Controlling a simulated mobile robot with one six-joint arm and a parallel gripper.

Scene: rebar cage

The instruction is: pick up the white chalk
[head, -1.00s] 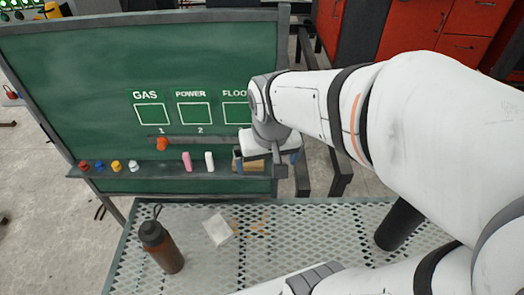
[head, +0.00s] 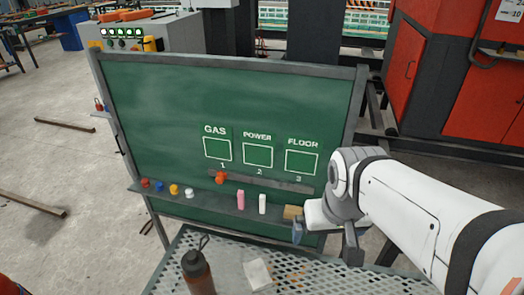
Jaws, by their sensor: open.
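The white chalk (head: 262,204) stands upright on the ledge of the green board, just right of the thicker pink chalk (head: 240,200). My gripper (head: 325,246) is open and empty at the right end of the ledge. It is to the right of the white chalk and apart from it, with a tan block (head: 292,212) between them. The block's right side is close to or partly behind the nearer finger.
Red, blue, yellow and white pieces sit on the ledge (head: 215,201) at left. An orange knob (head: 220,177) is on a rail above. Below, a mesh table (head: 225,255) holds a brown bottle (head: 198,273), a white packet (head: 257,273) and orange sticks (head: 290,278).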

